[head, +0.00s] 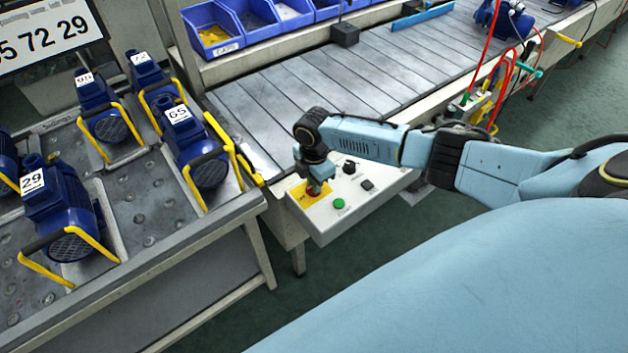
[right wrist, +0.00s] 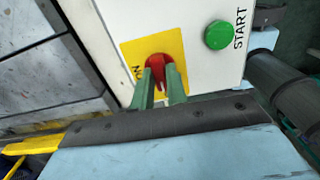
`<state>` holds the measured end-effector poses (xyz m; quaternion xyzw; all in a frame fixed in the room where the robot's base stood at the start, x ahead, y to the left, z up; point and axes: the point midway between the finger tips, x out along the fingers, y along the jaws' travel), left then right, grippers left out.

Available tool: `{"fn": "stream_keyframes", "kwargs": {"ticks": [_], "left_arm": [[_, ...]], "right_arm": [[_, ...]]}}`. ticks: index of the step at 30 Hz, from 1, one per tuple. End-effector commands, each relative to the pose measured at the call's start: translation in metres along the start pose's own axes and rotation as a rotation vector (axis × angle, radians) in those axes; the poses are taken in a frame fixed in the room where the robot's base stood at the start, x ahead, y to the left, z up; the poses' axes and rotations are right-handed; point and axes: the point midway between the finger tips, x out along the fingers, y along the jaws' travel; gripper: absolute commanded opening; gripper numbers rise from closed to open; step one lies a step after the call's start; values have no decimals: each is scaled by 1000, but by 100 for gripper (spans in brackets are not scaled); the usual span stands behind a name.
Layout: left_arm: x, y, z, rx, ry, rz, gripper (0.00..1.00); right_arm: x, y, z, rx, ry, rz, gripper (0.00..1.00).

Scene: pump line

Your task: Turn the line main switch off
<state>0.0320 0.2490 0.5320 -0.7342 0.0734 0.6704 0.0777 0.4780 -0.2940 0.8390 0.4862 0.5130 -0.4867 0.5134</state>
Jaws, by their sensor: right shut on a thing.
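The line main switch (right wrist: 158,68) is a red rotary handle on a yellow plate (right wrist: 131,50) marked "ON". It is on the white control box (head: 333,219) at the end of the conveyor. In the head view my right gripper (head: 314,190) reaches down onto the yellow plate and hides most of the handle. In the right wrist view the green fingers of my right gripper (right wrist: 160,84) are shut on the red handle, one on each side. My left gripper is not in view.
A green START button (right wrist: 219,35) sits beside the switch; a black knob (head: 349,167) and a dark rocker (head: 367,184) are also on the box. Blue pumps (head: 190,145) with yellow handles stand on the left table. The slatted conveyor (head: 300,95) is mostly clear.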

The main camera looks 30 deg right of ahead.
Motion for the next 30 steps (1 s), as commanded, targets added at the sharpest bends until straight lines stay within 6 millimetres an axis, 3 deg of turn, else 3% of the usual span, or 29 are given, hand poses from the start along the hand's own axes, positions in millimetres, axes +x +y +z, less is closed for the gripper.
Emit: {"fn": "stream_keyframes", "kwargs": {"ticks": [18, 19, 23, 30], "left_arm": [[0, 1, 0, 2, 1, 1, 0], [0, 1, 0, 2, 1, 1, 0], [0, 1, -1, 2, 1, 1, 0], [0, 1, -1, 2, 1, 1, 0]], "right_arm": [[0, 0, -2, -43, 4, 1, 0], [0, 0, -2, -44, 4, 1, 17], [0, 0, -2, -42, 3, 1, 34], [0, 0, -1, -41, 2, 0, 36]]}}
